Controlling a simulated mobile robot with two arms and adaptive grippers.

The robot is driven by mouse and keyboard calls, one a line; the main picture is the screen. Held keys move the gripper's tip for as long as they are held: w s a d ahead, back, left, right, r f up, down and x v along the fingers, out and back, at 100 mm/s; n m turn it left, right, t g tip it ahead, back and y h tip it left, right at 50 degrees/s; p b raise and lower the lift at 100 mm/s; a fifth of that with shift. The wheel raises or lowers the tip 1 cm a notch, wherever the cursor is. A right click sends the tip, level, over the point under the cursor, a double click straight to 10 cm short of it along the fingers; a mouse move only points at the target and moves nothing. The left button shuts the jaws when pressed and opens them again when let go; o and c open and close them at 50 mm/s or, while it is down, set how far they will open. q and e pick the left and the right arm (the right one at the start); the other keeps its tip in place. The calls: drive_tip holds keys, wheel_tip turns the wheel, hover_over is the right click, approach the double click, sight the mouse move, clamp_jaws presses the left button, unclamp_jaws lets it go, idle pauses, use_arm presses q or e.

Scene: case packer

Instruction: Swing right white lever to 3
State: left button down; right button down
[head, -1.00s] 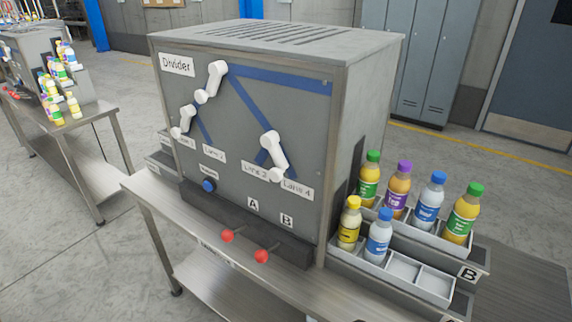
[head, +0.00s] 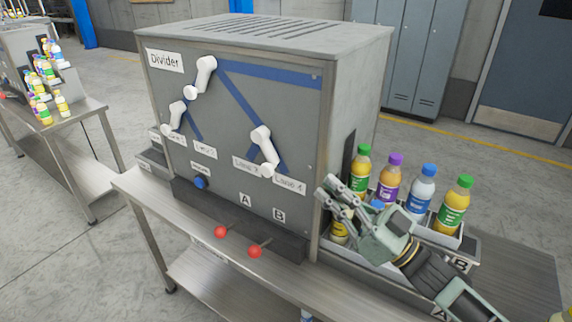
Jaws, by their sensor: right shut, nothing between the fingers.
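The right white lever (head: 264,148) is on the front panel of the grey Divider box (head: 215,110). It slants down and to the right, and its knob end lies between the Lane 3 label (head: 247,166) and the Lane 4 label (head: 289,184), at the latter's left edge. My right gripper (head: 334,198) is shut and empty. It is to the right of the lever and lower in the picture, by the box's right front edge, apart from the lever. It hides part of the front bottles. My left gripper is out of view.
Two other white levers, upper (head: 202,76) and left (head: 174,116), are on the panel. A blue button (head: 200,183) and red knobs (head: 220,231) (head: 255,251) are below. Bottles (head: 423,190) stand in trays at the right. The space before the panel is clear.

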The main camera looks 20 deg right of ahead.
sight(265, 152)
drive_tip(key=p+x, duration=0.4)
drive_tip(key=x, duration=0.6)
drive_tip(key=w+f, duration=0.1)
drive_tip(key=w+a+f, duration=0.1)
drive_tip(key=f, duration=0.1)
drive_tip(key=shift+w+a, duration=0.1)
drive_tip(key=shift+f, duration=0.1)
